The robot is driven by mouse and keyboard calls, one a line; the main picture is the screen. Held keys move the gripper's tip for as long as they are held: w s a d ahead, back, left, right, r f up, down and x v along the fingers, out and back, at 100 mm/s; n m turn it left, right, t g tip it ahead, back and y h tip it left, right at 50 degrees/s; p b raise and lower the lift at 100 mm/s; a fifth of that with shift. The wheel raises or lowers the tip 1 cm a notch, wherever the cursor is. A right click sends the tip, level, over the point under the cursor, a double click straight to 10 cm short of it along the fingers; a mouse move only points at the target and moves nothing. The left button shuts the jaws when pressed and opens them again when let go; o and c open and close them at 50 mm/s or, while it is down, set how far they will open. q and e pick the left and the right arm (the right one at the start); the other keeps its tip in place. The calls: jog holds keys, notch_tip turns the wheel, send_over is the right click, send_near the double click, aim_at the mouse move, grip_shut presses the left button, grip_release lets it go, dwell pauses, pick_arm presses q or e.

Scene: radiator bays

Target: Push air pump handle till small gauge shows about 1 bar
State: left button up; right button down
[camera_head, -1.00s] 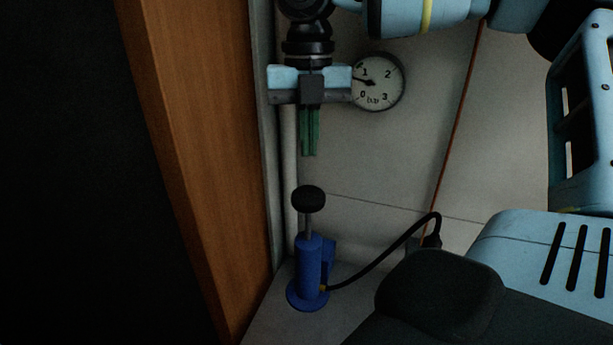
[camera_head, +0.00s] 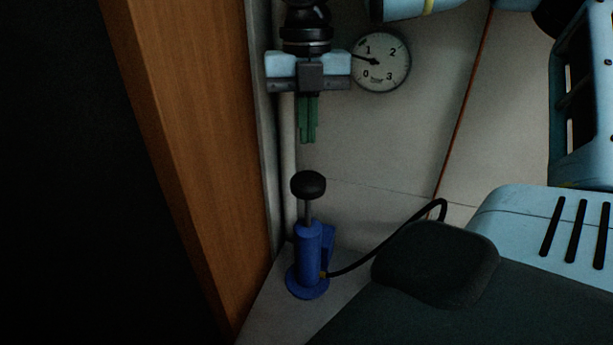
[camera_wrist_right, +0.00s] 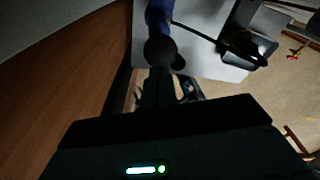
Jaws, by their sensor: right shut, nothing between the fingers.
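The blue air pump (camera_head: 308,258) stands upright in the corner, with its black round handle knob (camera_head: 308,185) raised on a bare rod. My right gripper (camera_head: 308,139), with green fingers, is shut and empty, pointing down above the knob with a visible gap. In the right wrist view the dark knob (camera_wrist_right: 160,50) shows just beyond the finger ends (camera_wrist_right: 158,75). The round white gauge (camera_head: 381,62) on the wall is marked 0 to 3. Its needle points between 0 and 1, somewhat nearer 1. My left gripper is out of view.
A black hose (camera_head: 385,254) curves from the pump's foot to the right. A wooden panel (camera_head: 190,150) stands close on the left. A thin reddish pipe (camera_head: 464,105) runs down the pale wall.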

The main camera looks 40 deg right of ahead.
aim_at(308, 175)
notch_tip(308, 175, down, 4)
jog(key=shift+s+a+f+b, duration=0.15)
jog(key=shift+b, duration=0.35)
jog(key=shift+f, duration=0.4)
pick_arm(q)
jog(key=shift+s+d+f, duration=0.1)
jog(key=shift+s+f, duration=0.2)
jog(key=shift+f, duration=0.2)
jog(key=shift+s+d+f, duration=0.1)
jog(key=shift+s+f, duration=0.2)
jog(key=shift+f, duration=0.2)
